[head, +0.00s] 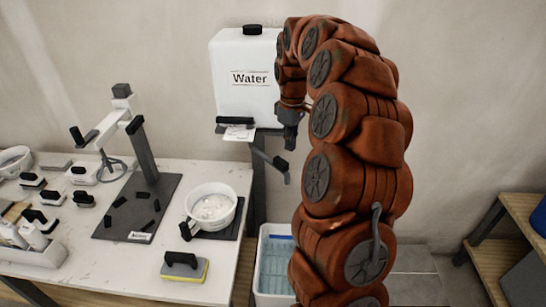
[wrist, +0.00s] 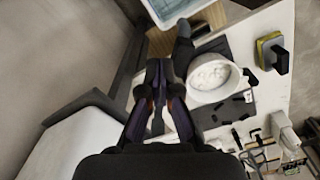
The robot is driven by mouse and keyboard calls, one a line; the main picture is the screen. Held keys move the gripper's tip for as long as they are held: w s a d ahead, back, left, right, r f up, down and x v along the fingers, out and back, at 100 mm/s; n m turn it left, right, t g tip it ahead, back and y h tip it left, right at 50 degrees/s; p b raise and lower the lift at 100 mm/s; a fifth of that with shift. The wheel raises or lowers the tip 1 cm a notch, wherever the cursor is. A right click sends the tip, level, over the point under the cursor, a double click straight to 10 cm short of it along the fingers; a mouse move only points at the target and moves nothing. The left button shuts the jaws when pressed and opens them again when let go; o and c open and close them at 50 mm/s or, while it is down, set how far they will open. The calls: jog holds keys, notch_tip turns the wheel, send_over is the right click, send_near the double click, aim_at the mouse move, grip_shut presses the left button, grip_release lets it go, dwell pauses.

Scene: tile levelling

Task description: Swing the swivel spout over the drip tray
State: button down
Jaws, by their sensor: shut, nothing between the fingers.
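The dark swivel spout (head: 264,157) sticks out to the right below the white water tank (head: 244,80), with a black grip near its outer end. In the wrist view, a dark piece (wrist: 183,47) beside the fingers looks like part of it. My gripper (head: 290,145) is just above the spout's outer end in the head view. In the wrist view my gripper (wrist: 158,68) is shut and empty; I cannot tell whether it touches the spout. A black tray-like base (head: 226,233) lies under a white bowl (head: 211,206); I cannot tell if it is the drip tray.
A white bin (head: 265,291) with pale blue contents stands on the floor beside the table (head: 90,260). A yellow-edged sponge block (head: 184,268), a dark stand (head: 150,165) and several handled tools crowd the table. A wooden shelf (head: 492,258) stands at the right.

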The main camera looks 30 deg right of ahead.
aim_at(278, 160)
jog(key=shift+f, duration=0.15)
jog(key=shift+f+b, duration=0.95)
jog(key=shift+f, duration=0.6)
jog(key=shift+a, duration=0.15)
jog(key=shift+s+a+f+b, duration=0.15)
jog(key=shift+a+b, duration=0.15)
jog(key=shift+a, duration=0.4)
jog(key=shift+s+a+r+b, duration=0.1)
jog(key=shift+s+a+b, duration=0.15)
jog(key=shift+a, duration=0.4)
jog(key=shift+s+a+f+b, duration=0.1)
jog(key=shift+a+b, duration=0.2)
jog(key=shift+a, duration=0.4)
jog(key=shift+a, duration=0.2)
jog(key=shift+w+a+b, duration=0.2)
jog(key=shift+a+b, duration=0.2)
jog(key=shift+a, duration=1.65)
